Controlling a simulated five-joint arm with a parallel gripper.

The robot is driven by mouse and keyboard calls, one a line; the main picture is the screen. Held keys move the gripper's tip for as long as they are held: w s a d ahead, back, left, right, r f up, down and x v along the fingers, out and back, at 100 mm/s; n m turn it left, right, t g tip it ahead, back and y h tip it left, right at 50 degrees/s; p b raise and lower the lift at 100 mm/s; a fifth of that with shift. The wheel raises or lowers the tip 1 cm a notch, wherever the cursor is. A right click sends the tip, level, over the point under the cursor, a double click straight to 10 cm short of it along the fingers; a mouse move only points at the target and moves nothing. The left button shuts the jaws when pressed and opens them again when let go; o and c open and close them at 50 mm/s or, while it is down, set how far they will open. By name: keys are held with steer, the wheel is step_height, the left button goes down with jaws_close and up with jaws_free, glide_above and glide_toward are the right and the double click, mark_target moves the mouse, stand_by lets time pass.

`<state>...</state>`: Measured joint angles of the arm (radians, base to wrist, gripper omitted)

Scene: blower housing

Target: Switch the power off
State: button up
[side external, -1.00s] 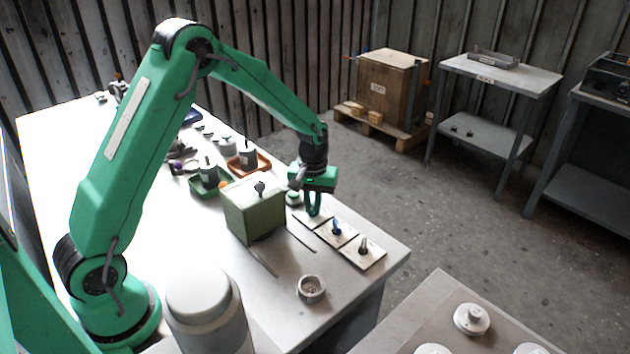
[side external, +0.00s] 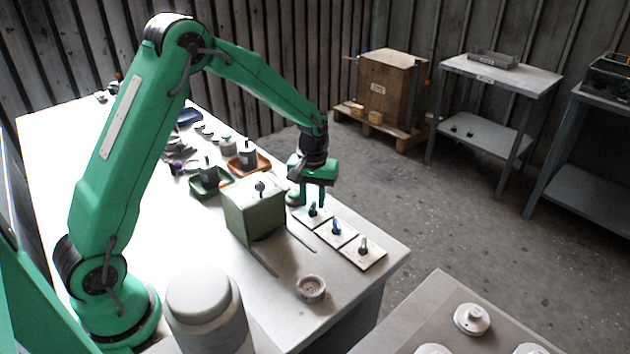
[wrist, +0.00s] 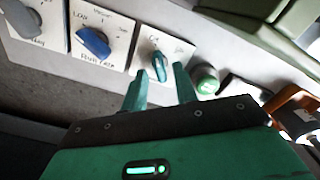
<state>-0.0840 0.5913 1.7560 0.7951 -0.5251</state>
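A teal knob (wrist: 159,66) stands on a white plate (wrist: 176,50), the nearest of a row of three to my gripper. The knob also shows in the side view (side external: 313,209). My gripper (wrist: 159,84) is open and empty, its two green fingers spread just short of the teal knob in the wrist view. In the side view my gripper (side external: 313,191) hangs just above that knob, apart from it. A blue knob (wrist: 94,42) and a grey knob (wrist: 20,18) sit on the neighbouring plates. The teal knob's plate lettering is too small to read surely.
A green round button or lamp (wrist: 206,79) lies close beside the right finger. A green box (side external: 252,215) with a knob on top stands left of the plates. A small round grey cup (side external: 311,288) is nearer the front. The table's right edge is close to the plates.

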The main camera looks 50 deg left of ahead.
mark_target(313, 205)
steer(key=shift+r, duration=2)
steer(key=shift+r, duration=0.1)
steer(key=shift+s+r, duration=0.15)
steer(key=shift+r, duration=0.1)
steer(key=s+d+r+m+t, duration=0.3)
steer(key=s+r+m, duration=0.1)
steer(key=s+r, duration=0.85)
steer(key=s+d+r+m+t, duration=0.1)
steer(key=s+r+m+t, duration=0.1)
steer(key=s, duration=1)
steer(key=shift+s+r+m+t, duration=0.15)
steer(key=shift+r+m+t, duration=0.25)
steer(key=shift+r, duration=0.55)
